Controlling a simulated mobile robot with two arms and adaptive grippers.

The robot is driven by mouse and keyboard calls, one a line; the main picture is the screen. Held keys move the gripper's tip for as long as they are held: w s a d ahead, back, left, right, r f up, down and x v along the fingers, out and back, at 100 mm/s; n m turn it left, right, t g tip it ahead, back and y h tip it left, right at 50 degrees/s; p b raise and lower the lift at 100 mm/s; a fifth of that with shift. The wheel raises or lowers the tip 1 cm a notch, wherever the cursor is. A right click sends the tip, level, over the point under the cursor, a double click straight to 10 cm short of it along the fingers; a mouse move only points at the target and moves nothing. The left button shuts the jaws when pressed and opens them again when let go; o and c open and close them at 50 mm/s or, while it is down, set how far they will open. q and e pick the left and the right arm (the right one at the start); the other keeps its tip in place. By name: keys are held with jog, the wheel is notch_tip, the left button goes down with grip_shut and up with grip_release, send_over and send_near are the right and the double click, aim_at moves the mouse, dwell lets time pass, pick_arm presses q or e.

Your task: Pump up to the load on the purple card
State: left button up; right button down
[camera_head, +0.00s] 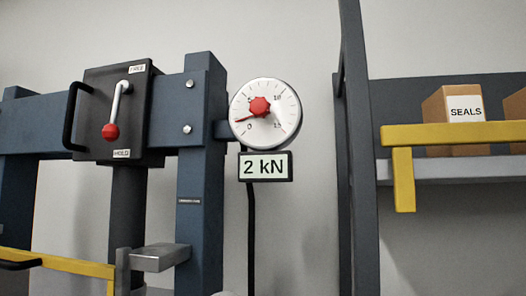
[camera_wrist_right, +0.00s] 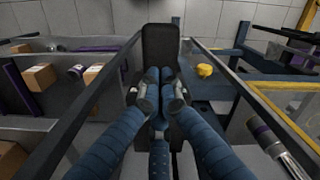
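The round gauge (camera_head: 265,112) with a red hub is on the press frame in the head view. Its red needle points to the lower left, just above 0. The display (camera_head: 265,166) under it reads 2 kN. The lever (camera_head: 119,105) on the black plate has a red knob and hangs down toward the HOLD label (camera_head: 121,153); FREE is above. No purple card can be made out. In the right wrist view, my right gripper (camera_wrist_right: 160,78) has its fingers close together; whether they hold anything is unclear. My left gripper is out of view.
A blue press frame (camera_head: 200,150) stands at left, with a yellow bar (camera_head: 70,264) low beside it. A shelf with a yellow rail (camera_head: 455,134) holds a SEALS box (camera_head: 455,120) at right. The wrist view shows cardboard boxes (camera_wrist_right: 39,77) and a yellow part (camera_wrist_right: 205,70).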

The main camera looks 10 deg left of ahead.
pick_arm(q)
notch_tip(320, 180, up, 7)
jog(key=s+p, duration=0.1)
jog(key=p, duration=0.5)
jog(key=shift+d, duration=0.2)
pick_arm(e)
notch_tip(320, 180, up, 10)
jog(key=shift+f, duration=0.25)
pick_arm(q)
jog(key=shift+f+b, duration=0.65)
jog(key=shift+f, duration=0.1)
pick_arm(e)
jog(key=shift+f, duration=1.15)
pick_arm(q)
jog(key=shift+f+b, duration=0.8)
jog(key=shift+b, duration=0.05)
pick_arm(e)
jog(key=shift+f, duration=1.1)
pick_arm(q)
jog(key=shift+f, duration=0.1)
pick_arm(e)
jog(key=shift+f, duration=0.1)
pick_arm(q)
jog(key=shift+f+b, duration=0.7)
jog(key=shift+b, duration=0.05)
pick_arm(e)
jog(key=shift+f, duration=1)
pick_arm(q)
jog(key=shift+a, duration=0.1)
